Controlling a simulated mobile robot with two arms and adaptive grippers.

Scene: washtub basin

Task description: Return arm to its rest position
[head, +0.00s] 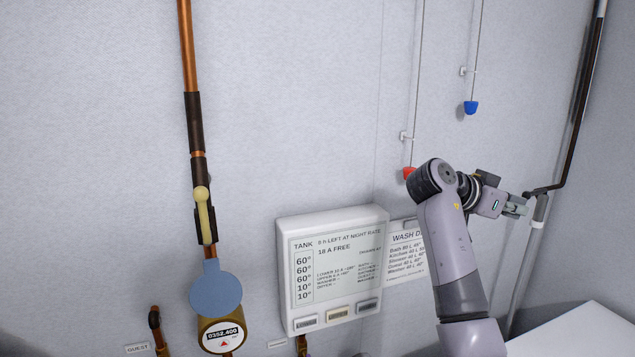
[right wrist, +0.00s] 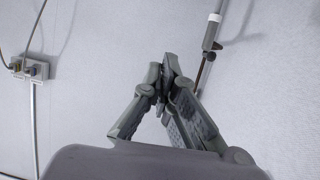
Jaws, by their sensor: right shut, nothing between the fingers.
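My right arm rises from the lower right of the head view and bends at the top. Its right gripper (head: 516,207) points to the right, in front of the wall and apart from it. In the right wrist view the two fingers of this gripper (right wrist: 168,68) meet at their tips, with nothing between them. The left gripper is not in view.
A copper pipe with a cream lever (head: 202,195) and a round gauge (head: 222,335) runs down the left. A white display panel (head: 332,265) and a notice (head: 407,247) are mid-wall. Red (head: 408,173) and blue (head: 470,107) pulls hang on cords. A dark pipe (head: 577,105) stands at right.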

